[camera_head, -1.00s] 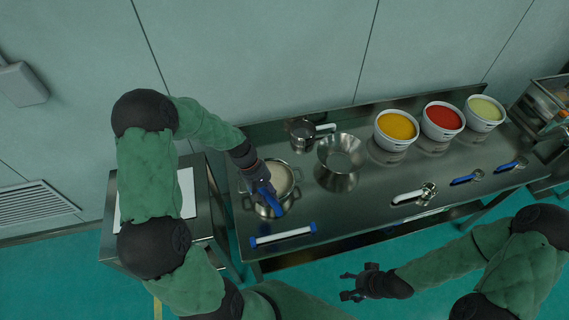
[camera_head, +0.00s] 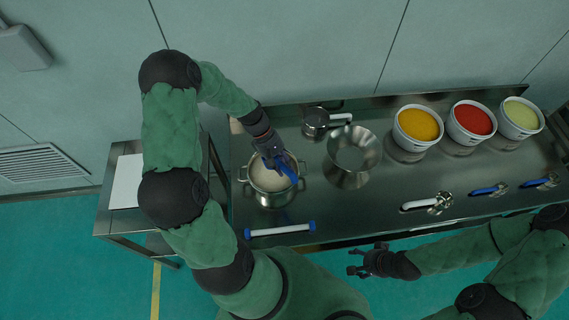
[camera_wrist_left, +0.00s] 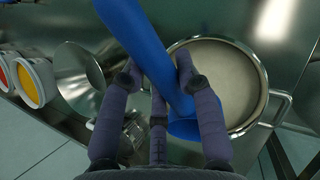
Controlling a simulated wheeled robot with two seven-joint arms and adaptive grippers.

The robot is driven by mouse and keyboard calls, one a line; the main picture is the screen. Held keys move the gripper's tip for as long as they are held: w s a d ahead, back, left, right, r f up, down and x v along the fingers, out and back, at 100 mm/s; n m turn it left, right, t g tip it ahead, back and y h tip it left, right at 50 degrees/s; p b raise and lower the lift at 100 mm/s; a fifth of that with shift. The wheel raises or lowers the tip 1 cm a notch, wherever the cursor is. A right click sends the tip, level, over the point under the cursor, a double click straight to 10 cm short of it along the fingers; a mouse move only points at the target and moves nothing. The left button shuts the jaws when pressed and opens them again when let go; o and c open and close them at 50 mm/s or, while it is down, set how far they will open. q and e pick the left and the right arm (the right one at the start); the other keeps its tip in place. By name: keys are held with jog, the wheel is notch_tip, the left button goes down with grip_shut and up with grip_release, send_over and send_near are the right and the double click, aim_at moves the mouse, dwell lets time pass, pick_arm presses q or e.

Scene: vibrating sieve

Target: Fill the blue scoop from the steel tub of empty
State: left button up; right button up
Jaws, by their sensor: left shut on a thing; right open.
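The steel tub (camera_head: 270,196) has two side handles and stands at the left of the steel table, with a pale filling (camera_head: 264,176). It also shows in the left wrist view (camera_wrist_left: 262,98). My left gripper (camera_head: 277,160) is above the tub, shut on the handle of the blue scoop (camera_head: 287,171). In the left wrist view the scoop handle (camera_wrist_left: 135,35) runs between the fingers, and its blue bowl (camera_wrist_left: 185,128) overlaps the tub's edge. I cannot tell whether the bowl touches the filling; the fingers partly hide it. My right gripper (camera_head: 359,261) is open and empty, in front of the table.
A steel funnel-shaped bowl (camera_head: 352,158) and a small pan (camera_head: 315,122) stand right of the tub. Farther right are yellow (camera_head: 418,124), red (camera_head: 473,119) and green (camera_head: 521,114) tubs. A blue-ended white bar (camera_head: 280,230) and several scoops (camera_head: 428,203) lie along the front edge.

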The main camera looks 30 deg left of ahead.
pick_arm(q)
jog(key=shift+w+f+b, duration=0.15)
jog(key=shift+f+b, duration=0.3)
jog(key=shift+f, duration=0.35)
jog(key=shift+a+f+b, duration=0.1)
jog(key=shift+f+b, duration=0.35)
jog(key=shift+f, duration=0.05)
jog(key=w+a+f+b, duration=0.1)
jog(key=a+f+b, duration=0.2)
jog(key=f+b, duration=0.3)
jog(key=shift+w+a+f+b, duration=0.2)
jog(key=shift+f+b, duration=0.1)
jog(key=shift+f, duration=0.75)
